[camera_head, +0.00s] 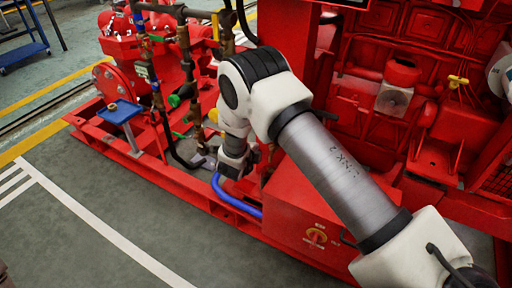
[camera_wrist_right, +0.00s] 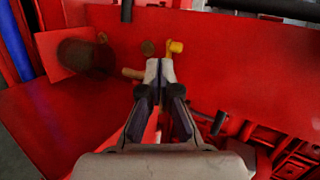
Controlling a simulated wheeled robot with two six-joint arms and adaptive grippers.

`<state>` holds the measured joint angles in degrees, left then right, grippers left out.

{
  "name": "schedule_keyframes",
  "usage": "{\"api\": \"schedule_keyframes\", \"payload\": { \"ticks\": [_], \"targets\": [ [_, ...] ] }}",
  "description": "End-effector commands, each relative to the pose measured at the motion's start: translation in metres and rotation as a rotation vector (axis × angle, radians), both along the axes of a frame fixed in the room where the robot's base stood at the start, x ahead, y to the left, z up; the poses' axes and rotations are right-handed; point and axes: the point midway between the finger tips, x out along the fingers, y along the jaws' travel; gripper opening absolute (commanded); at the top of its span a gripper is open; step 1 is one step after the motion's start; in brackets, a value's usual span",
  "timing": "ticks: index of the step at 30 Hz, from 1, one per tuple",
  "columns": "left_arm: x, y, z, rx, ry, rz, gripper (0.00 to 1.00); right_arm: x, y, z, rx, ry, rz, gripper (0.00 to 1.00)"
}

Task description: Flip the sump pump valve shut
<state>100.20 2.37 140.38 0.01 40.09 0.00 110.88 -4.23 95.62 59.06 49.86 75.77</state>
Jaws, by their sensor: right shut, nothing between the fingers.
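My right gripper (camera_wrist_right: 160,68) is shut and empty in the right wrist view, its two fingertips together. A small yellow handle or fitting (camera_wrist_right: 175,47) is just beyond the fingertips, slightly right; I cannot tell if they touch. A brass-coloured round part (camera_wrist_right: 147,47) and a tan stub (camera_wrist_right: 132,73) are left of the tips. I cannot tell which part is the sump pump valve. In the head view my right arm reaches down to the red pumpset base, and its fingertips are hard to make out. My left gripper is not in view.
The red skid frame (camera_head: 135,160) carries pipes, green-handled valves (camera_head: 174,100) and a blue hose (camera_head: 235,198). A red box (camera_head: 305,225) stands right of the hose. The engine has a yellow handle (camera_head: 458,82).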

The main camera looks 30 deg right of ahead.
Motion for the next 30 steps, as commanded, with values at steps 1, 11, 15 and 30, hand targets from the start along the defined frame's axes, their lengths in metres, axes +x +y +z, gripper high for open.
{"api": "schedule_keyframes", "payload": {
  "ticks": [1,11,15,30],
  "targets": [
    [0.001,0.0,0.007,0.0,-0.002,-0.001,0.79,-0.003,0.009,0.01,-0.002,-0.001,0.004,0.0],
    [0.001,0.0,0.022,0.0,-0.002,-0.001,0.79,-0.026,0.058,0.039,-0.001,-0.001,0.002,0.0],
    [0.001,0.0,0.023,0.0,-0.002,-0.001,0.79,-0.03,0.064,0.041,0.0,-0.001,0.0,0.0],
    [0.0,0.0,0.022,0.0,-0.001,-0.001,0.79,-0.03,0.064,0.041,0.0,-0.001,0.0,0.0]
  ]
}}
